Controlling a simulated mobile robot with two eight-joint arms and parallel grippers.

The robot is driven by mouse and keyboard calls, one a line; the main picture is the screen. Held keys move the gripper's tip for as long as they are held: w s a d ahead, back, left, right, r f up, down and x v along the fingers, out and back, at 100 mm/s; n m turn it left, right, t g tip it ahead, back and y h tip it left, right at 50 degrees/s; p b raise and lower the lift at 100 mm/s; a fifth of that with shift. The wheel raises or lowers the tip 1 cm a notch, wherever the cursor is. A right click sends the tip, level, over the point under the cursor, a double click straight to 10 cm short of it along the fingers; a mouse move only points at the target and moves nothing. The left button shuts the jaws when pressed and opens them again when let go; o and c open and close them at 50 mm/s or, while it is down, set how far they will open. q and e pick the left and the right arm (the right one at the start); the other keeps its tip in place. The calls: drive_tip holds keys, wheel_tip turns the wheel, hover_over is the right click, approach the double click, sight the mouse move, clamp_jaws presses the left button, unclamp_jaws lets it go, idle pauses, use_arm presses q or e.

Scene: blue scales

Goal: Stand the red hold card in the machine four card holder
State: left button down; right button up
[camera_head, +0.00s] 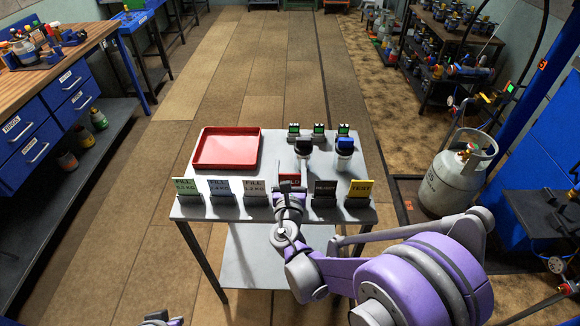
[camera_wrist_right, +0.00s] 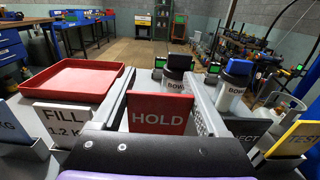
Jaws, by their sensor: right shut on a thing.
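The red card marked HOLD (camera_wrist_right: 158,114) is upright between the two grey fingers of my right gripper (camera_head: 290,190), which is shut on it. In the head view only the top of the red card (camera_head: 289,177) shows above the gripper. The card is in the row of cards at the table's near edge, between a FILL card (camera_head: 255,186) and the dark REJECT card (camera_head: 324,188). Its lower edge is hidden, so I cannot tell whether it sits in a holder. I cannot pick out which holder is machine four's. My left gripper is at most a sliver at the bottom edge.
A red tray (camera_head: 227,129) lies at the table's back left. Two lidded jars, one black-topped (camera_head: 304,150) and one blue-topped (camera_head: 345,152), stand behind the cards. Three small units with green displays (camera_head: 318,129) line the back. The yellow TEST card (camera_head: 361,188) stands at right.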

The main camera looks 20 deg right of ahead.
drive_tip(key=shift+f+b, duration=0.85)
drive_tip(key=shift+f, duration=0.35)
idle(0.4)
drive_tip(key=o, duration=1.2)
drive_tip(key=shift+o, duration=0.2)
drive_tip(key=shift+s, duration=0.1)
drive_tip(key=b+v, duration=0.1)
drive_tip(key=v, duration=0.9)
drive_tip(key=shift+s, duration=0.3)
drive_tip(key=shift+r, duration=0.1)
